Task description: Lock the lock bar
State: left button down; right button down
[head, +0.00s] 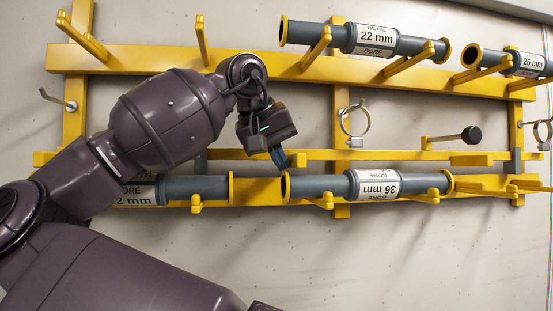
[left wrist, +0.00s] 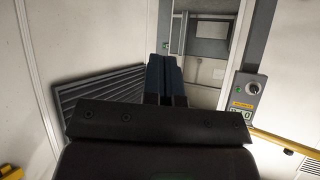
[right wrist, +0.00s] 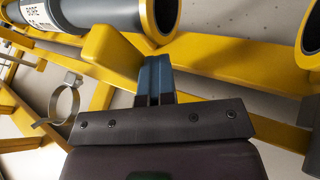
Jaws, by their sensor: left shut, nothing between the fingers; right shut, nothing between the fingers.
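A long thin yellow bar (head: 400,155), which appears to be the lock bar, runs across the rack just above the lower row of tubes. It carries a yellow block (head: 478,159) toward its right end. My right gripper (head: 280,160) is shut and empty, its fingertips at this bar near the left end of the 36 mm tube. In the right wrist view, a yellow block (right wrist: 112,52) is right beside the closed fingertips; I cannot tell whether they touch. My left gripper (left wrist: 167,62) is shut and empty, away from the rack. My right arm hides part of the bar's left side.
The 36 mm bore tube (head: 415,183) and another tube (head: 200,187) lie on the lower rail. A 22 mm tube (head: 365,38) and a 26 mm tube (head: 525,62) rest above. A ring clamp (head: 354,122) and a black-knobbed peg (head: 470,135) stick out nearby.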

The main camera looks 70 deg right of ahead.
jog(key=w+a+r+b, duration=0.1)
jog(key=w+a, duration=0.1)
jog(key=a, duration=0.4)
jog(key=w+a+r+b, duration=0.1)
jog(key=w+a, duration=0.2)
jog(key=a, duration=0.3)
jog(key=shift+w+a+r, duration=0.2)
jog(key=shift+w+a, duration=0.1)
jog(key=shift+a, duration=0.05)
